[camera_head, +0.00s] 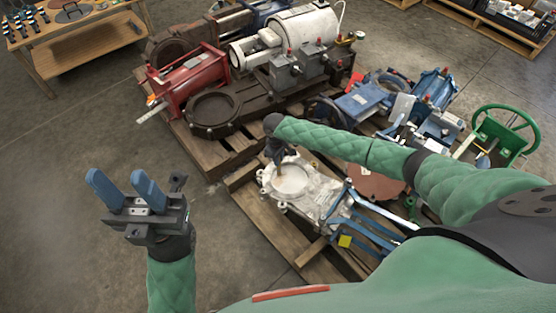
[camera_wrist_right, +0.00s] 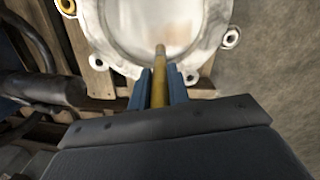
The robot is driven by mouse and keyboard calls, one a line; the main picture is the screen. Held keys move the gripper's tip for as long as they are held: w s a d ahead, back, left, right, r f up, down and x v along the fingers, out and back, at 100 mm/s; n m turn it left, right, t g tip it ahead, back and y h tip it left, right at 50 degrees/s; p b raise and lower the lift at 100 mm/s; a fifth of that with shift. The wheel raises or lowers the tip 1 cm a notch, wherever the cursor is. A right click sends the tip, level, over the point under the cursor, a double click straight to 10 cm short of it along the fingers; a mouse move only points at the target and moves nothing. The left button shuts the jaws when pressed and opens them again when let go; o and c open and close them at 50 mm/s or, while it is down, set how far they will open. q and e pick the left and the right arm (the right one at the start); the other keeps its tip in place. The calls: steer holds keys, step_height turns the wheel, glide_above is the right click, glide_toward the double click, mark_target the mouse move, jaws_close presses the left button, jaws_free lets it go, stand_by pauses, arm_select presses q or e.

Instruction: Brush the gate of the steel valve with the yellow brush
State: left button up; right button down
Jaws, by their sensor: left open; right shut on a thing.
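The steel valve (camera_head: 316,203) lies on the pallet, with its round pale gate (camera_head: 289,181) facing up. In the right wrist view the gate (camera_wrist_right: 140,30) sits inside a bolted ring (camera_wrist_right: 207,45). My right gripper (camera_head: 277,165) is over the gate, shut on the yellow brush (camera_wrist_right: 159,82). The brush's far end reaches over the gate's lower part; whether it touches the surface I cannot tell. A faint brownish patch shows on the gate near the brush end. My left gripper (camera_head: 140,195) is open and empty, over bare floor left of the pallet.
Other machinery crowds the pallets: a red actuator (camera_head: 187,80), a dark ring valve (camera_head: 214,108), a white cylinder (camera_head: 300,35), blue valves (camera_head: 432,92) and a green handwheel (camera_head: 505,135). A wooden table (camera_head: 80,40) with tools stands at upper left. The floor at left is clear.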

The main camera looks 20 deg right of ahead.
steer(key=shift+s+d+r+p, duration=0.3)
steer(key=shift+s+p, duration=0.15)
steer(key=shift+p, duration=0.15)
steer(key=shift+w+a+f+p, duration=0.3)
steer(key=shift+w+a+p, duration=0.05)
steer(key=shift+w, duration=0.15)
steer(key=shift+d+p, duration=2.4)
steer(key=shift+p, duration=0.4)
